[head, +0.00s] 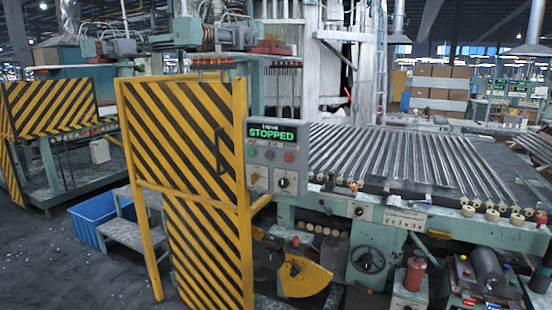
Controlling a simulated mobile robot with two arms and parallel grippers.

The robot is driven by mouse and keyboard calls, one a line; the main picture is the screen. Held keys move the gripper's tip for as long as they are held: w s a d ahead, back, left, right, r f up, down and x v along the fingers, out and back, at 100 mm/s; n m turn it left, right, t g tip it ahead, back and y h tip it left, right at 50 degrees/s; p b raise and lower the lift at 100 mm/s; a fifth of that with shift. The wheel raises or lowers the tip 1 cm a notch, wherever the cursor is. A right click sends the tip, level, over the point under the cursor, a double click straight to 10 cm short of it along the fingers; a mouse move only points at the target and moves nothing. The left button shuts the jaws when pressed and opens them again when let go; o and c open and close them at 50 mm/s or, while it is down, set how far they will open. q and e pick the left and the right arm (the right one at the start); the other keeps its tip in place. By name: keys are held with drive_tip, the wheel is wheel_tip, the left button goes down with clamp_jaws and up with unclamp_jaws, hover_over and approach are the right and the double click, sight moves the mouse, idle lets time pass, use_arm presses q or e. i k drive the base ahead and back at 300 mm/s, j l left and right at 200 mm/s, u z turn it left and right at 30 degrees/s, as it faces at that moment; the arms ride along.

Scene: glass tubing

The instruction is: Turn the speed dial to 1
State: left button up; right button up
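A grey control panel (273,172) stands at the right edge of a yellow-and-black striped gate. Its display (272,133) reads STOPPED in green letters. Below the display is a row of small buttons, with a red button (289,157) at the right. Lower on the panel is a dark round dial (283,183) with a pale mark. Its numbers and exact pointer setting are too small to read, and no label shows clearly that it is the speed dial. Neither of my grippers is in view.
The striped gate (195,180) stands left of the panel. A roller bed with glass tubes (400,155) extends to the right. A handwheel (368,260) and a yellow guard (305,277) sit below. A blue crate (92,220) and grey steps (133,232) are at left.

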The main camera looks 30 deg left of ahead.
sight(284, 183)
drive_tip(key=i+j, duration=0.15)
drive_tip(key=j, duration=0.25)
drive_tip(key=i+j, duration=0.15)
drive_tip(key=j, duration=0.2)
drive_tip(key=i+j, duration=0.15)
drive_tip(key=j, duration=0.25)
drive_tip(key=i+j, duration=0.15)
drive_tip(key=j, duration=0.25)
